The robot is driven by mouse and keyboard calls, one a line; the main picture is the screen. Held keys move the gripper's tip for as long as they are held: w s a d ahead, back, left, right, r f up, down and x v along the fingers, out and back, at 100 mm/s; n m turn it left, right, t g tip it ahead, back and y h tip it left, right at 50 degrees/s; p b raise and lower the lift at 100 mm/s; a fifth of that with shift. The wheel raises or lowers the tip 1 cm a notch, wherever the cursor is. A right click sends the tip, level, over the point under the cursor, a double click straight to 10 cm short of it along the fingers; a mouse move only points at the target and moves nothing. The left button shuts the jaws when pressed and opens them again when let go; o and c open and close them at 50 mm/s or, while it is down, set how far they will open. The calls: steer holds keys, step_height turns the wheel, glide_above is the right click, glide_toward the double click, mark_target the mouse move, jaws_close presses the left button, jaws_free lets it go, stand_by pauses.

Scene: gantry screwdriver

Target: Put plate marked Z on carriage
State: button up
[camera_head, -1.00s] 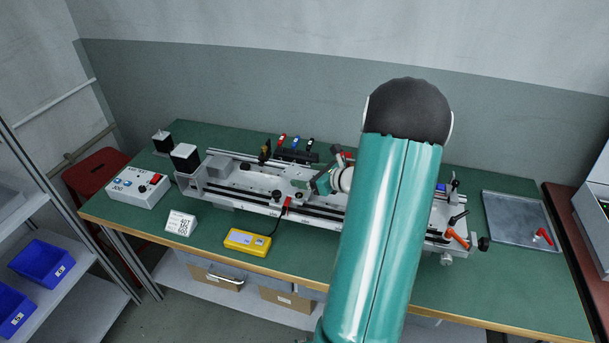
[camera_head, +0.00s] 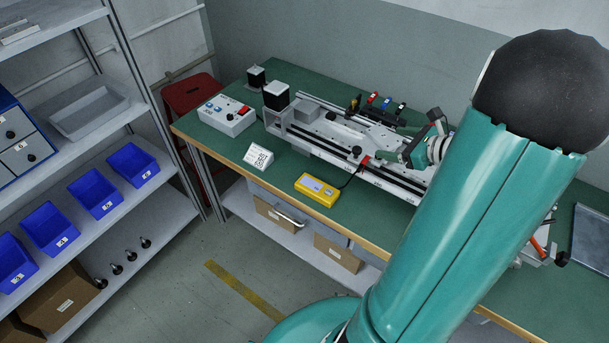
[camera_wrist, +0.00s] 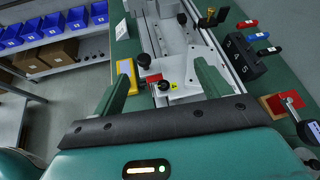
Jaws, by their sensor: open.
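The gantry rail (camera_head: 335,140) lies along the green bench; it also shows in the wrist view (camera_wrist: 222,62). A pale metal plate (camera_wrist: 184,84) with a black knob and a yellow sticker sits on it, in line with the gap between my fingers. It looks like part of the carriage, but I cannot be sure. My gripper (camera_wrist: 163,72) is open, with nothing seen between its two green fingers. In the head view my gripper (camera_head: 414,154) is over the rail, partly hidden by my arm. I cannot read a Z on any plate.
A yellow handheld box (camera_head: 317,190), a printed sign (camera_head: 258,157) and a control box (camera_head: 227,115) stand left and in front of the rail. A rack of coloured-handled tools (camera_head: 384,114) is behind it. Blue bins (camera_head: 96,194) fill a shelf at left. Floor between is clear.

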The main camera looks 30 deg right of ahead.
steer(key=a+r+n+g+y, duration=0.1)
steer(key=a+r+n+g, duration=0.2)
steer(key=a+n, duration=0.6)
steer(key=a+r+n+g+y, duration=0.1)
steer(key=a+r+n+g, duration=0.3)
steer(key=a, duration=0.8)
steer(key=s+a+r+n+h, duration=0.5)
steer(key=s+a+n, duration=0.4)
steer(key=n, duration=0.8)
steer(key=shift+a+r+n, duration=0.35)
steer(key=shift+a+n, duration=0.05)
steer(key=shift+a, duration=1.15)
steer(key=shift+s, duration=0.1)
